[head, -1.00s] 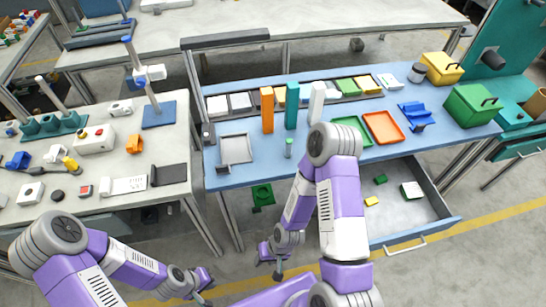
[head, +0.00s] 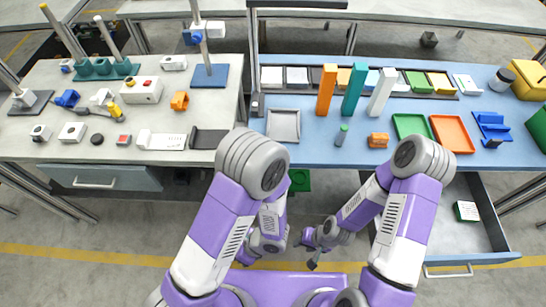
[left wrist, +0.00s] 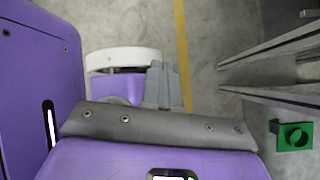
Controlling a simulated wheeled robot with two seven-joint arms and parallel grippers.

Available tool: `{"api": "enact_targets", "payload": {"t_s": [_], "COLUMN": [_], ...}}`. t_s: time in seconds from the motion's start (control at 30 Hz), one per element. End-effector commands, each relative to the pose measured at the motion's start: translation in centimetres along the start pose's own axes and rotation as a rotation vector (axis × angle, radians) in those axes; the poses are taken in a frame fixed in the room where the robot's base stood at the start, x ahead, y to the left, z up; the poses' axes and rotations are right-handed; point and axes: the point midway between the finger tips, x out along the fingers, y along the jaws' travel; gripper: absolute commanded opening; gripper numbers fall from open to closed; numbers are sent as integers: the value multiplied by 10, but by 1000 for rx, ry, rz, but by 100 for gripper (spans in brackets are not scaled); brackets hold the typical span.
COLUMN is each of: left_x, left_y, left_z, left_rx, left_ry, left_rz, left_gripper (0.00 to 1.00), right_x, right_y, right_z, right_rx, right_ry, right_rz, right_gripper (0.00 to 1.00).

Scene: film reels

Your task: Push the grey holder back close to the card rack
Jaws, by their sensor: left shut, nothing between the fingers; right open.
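My right gripper (head: 311,251) is open and empty, also low before the table. Neither gripper touches the holder.
A flat grey tray (head: 284,125) lies left of the holder. An orange block (head: 378,140), a green tray (head: 411,126) and an orange tray (head: 451,134) lie to its right. An open drawer (head: 468,237) juts out at the right front. A cluttered pale table (head: 215,105) stands left.

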Motion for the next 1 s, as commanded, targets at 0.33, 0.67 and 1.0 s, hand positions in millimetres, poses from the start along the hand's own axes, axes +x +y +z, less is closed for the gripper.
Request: {"api": "enact_targets", "payload": {"t_s": [0.33,0.67,1.0], "left_x": [-156,-220,-214], "left_y": [-105,-118,-177], "left_z": [35,19,50], "left_rx": [349,367,363], "left_ry": [-831,-984,-982], "left_rz": [-880,-1168,-1160], "left_gripper": [0,0,0], "right_x": [12,13,10], "right_y": [4,5,4], "right_z": [-1,-1,0], "right_rx": [0,0,0], "right_ry": [0,0,0], "right_rz": [0,0,0], "right_gripper": [43,43,43]}}
